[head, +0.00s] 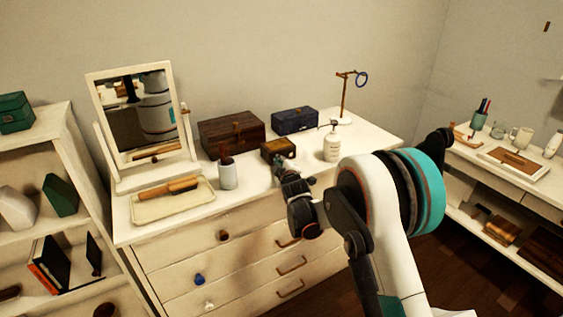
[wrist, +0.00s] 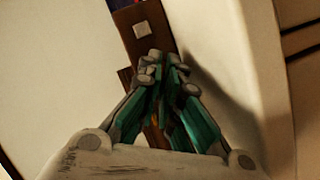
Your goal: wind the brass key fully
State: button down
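A small dark wooden box (head: 278,149) stands near the front edge of the white dresser top. The wrist view shows its brown top with a pale square inlay (wrist: 142,30). I cannot make out the brass key in either view; my fingers cover part of the box's near side. My gripper (head: 280,166) is right at that near side, and its fingertips (wrist: 166,68) are drawn together there. Whether anything thin sits between them is hidden.
A white bottle (head: 332,147) stands right of the box, and a grey brush cup (head: 228,174) stands to its left. A larger wooden box (head: 231,134), a blue box (head: 295,121) and a brass stand (head: 344,97) are behind. A tilted mirror (head: 141,109) and tray (head: 148,207) are at left.

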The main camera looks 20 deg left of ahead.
jog(key=m+g, duration=0.1)
jog(key=m, duration=0.1)
jog(key=m+g+y+p, duration=0.1)
jog(key=m+g, duration=0.1)
jog(key=m, duration=0.1)
jog(key=shift+w+d+r+p, duration=0.15)
jog(key=shift+w+r+p, duration=0.05)
jog(key=shift+p, duration=0.1)
jog(key=m+g+y, duration=0.1)
jog(key=m, duration=0.1)
jog(key=m+g+y, duration=0.1)
jog(key=m, duration=0.1)
jog(key=shift+w+d+g, duration=0.2)
jog(key=shift+g, duration=0.1)
jog(key=m, duration=0.1)
jog(key=m+g+y, duration=0.1)
jog(key=shift+w+d+f+m, duration=0.1)
jog(key=shift+w+m, duration=0.05)
jog(key=shift+m, duration=0.25)
jog(key=m+y, duration=0.2)
jog(key=shift+f+m+g+b, duration=0.15)
jog(key=shift+m+g+b, duration=0.15)
jog(key=shift+g+b, duration=0.1)
jog(key=m+y, duration=0.1)
jog(key=m, duration=0.1)
jog(key=m+y+b, duration=0.1)
jog(key=m, duration=0.1)
jog(key=shift+w+d+f+g, duration=0.1)
jog(key=shift+g, duration=0.3)
jog(key=shift+m, duration=0.3)
